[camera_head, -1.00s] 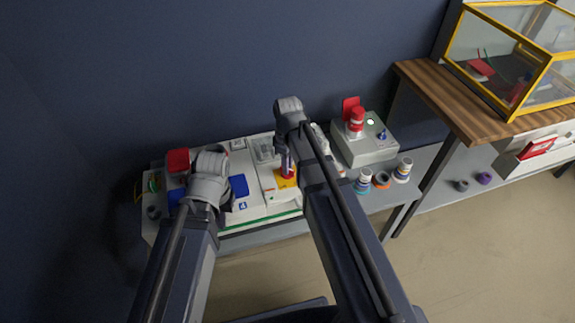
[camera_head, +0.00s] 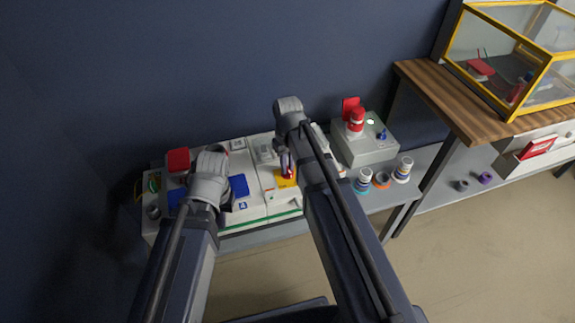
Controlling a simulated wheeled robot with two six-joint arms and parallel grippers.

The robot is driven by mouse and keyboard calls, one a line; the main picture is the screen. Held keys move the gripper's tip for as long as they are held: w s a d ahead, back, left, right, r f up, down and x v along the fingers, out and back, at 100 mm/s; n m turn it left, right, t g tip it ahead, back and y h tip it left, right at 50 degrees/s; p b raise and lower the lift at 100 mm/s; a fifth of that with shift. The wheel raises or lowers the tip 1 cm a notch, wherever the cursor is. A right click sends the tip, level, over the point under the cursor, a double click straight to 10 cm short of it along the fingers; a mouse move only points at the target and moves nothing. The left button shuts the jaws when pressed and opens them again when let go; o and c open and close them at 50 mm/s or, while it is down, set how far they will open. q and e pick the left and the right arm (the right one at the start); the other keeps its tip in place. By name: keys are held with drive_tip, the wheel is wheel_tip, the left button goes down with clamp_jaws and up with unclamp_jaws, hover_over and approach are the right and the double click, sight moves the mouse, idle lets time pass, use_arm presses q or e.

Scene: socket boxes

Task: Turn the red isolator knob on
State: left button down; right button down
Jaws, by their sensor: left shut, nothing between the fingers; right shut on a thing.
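The red isolator knob (camera_head: 290,174) sits on a yellow plate (camera_head: 284,182) on the white box in the middle of the bench. My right gripper (camera_head: 287,168) reaches down from above and is shut on the red knob, which it partly covers. I cannot read the knob's exact position. My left gripper (camera_head: 228,201) is shut and empty, low over the left white box beside the blue panel (camera_head: 239,186). Its own arm hides most of its fingers.
A red block (camera_head: 178,160) stands at the bench's back left. A wooden table (camera_head: 440,95) carries a yellow-framed case (camera_head: 515,55).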

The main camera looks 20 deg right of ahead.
drive_tip(key=m, duration=0.5)
drive_tip(key=shift+m, duration=0.3)
drive_tip(key=m, duration=0.5)
drive_tip(key=shift+m, duration=0.3)
drive_tip(key=c, duration=0.9)
unclamp_jaws()
drive_tip(key=shift+o, duration=0.2)
drive_tip(key=shift+r, duration=0.1)
wheel_tip(320, 180, up, 8)
drive_tip(key=p, duration=0.8)
drive_tip(key=shift+f, duration=0.2)
